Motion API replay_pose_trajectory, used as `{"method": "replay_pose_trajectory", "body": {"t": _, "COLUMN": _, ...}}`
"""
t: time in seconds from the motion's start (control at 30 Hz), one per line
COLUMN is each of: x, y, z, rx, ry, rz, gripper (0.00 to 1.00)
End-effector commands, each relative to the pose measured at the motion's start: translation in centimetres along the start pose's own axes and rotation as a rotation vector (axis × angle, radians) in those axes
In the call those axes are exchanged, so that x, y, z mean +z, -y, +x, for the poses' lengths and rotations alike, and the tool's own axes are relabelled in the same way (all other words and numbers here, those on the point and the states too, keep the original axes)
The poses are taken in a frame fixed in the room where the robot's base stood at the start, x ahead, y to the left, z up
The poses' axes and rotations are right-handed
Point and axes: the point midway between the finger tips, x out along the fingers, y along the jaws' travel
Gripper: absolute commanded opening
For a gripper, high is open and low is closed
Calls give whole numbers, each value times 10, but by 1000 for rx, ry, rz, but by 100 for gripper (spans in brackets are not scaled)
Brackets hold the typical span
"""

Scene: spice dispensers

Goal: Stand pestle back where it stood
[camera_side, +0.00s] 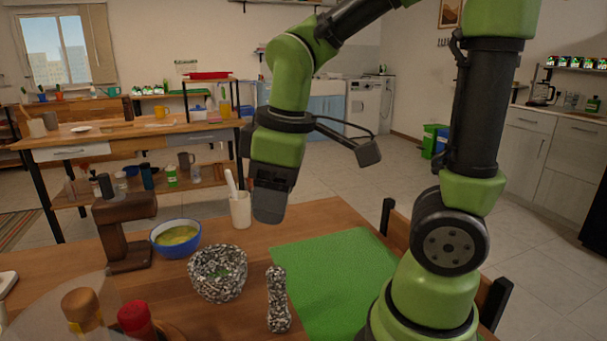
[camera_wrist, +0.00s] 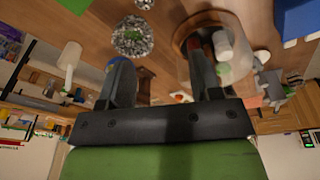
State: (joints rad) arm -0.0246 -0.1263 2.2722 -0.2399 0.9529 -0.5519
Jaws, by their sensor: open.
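The speckled black-and-white pestle (camera_side: 277,300) appears to stand upright on the wooden table, at the left edge of the green mat (camera_side: 335,270). A small speckled piece at the top edge of the wrist view (camera_wrist: 145,4) looks like the pestle. The matching mortar (camera_side: 217,273) stands left of it with some green inside, and shows in the wrist view too (camera_wrist: 132,38). My gripper (camera_side: 269,212) is raised above the table, behind and above the pestle and apart from it. In the wrist view its two fingers (camera_wrist: 160,76) are spread with nothing held between them.
A white cup with a utensil (camera_side: 241,208) is close to my gripper in the side view. A blue bowl (camera_side: 176,238), a brown wooden stand (camera_side: 125,232) and capped bottles (camera_side: 84,310) on a round tray are left. The green mat is empty.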

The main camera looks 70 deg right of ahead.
Motion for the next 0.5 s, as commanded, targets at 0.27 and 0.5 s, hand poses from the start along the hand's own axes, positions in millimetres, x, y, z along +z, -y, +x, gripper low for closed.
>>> {"method": "replay_pose_trajectory", "body": {"t": 0.27, "x": 31, "y": 27, "z": -55, "rx": -102, "ry": -356, "rz": 511, "gripper": 58}}
{"method": "replay_pose_trajectory", "body": {"t": 0.5, "x": 41, "y": 36, "z": -65, "rx": -172, "ry": -454, "rz": 667, "gripper": 58}}
